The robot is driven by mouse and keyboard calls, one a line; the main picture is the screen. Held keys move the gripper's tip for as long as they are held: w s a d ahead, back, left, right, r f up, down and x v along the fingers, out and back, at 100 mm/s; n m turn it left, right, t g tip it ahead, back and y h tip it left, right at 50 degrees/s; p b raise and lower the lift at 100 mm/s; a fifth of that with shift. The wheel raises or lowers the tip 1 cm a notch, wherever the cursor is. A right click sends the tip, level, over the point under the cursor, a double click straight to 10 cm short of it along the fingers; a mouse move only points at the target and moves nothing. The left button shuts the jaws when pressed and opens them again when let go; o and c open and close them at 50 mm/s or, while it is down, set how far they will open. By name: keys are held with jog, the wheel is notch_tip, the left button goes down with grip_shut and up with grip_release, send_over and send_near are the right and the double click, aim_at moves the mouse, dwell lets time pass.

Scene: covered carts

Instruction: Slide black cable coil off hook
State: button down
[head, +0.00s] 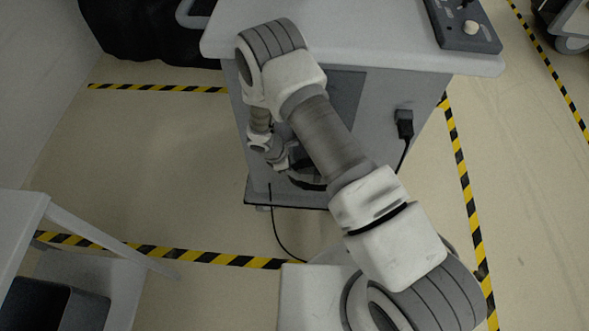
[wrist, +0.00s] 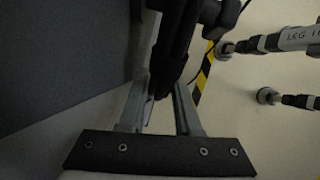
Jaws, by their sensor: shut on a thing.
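The black cable coil (wrist: 172,48) is a thick dark bundle between the two grey fingers of my gripper (wrist: 164,92) in the wrist view. The fingers are shut on it, close to the cart's grey side. In the head view my arm covers most of the coil, and a dark curved part (head: 308,184) shows low against the cart's panel. The gripper itself is mostly hidden there behind my arm. I cannot make out the hook in either view, so I cannot tell whether the coil still hangs on it.
The grey cart (head: 420,95) has a white top with a black control box (head: 463,25). A black plug and cable (head: 404,123) are on its right. A thin cable (head: 277,235) trails to the floor. Yellow-black tape (head: 225,259) marks the floor. A white table (head: 18,225) stands lower left.

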jog(key=c, duration=1.2)
grip_release()
grip_shut()
jog(key=shift+r, duration=0.1)
jog(key=shift+r+p, duration=0.3)
jog(key=shift+r, duration=0.25)
jog(key=s, duration=1)
jog(key=shift+a+b, duration=0.2)
jog(key=shift+b, duration=0.2)
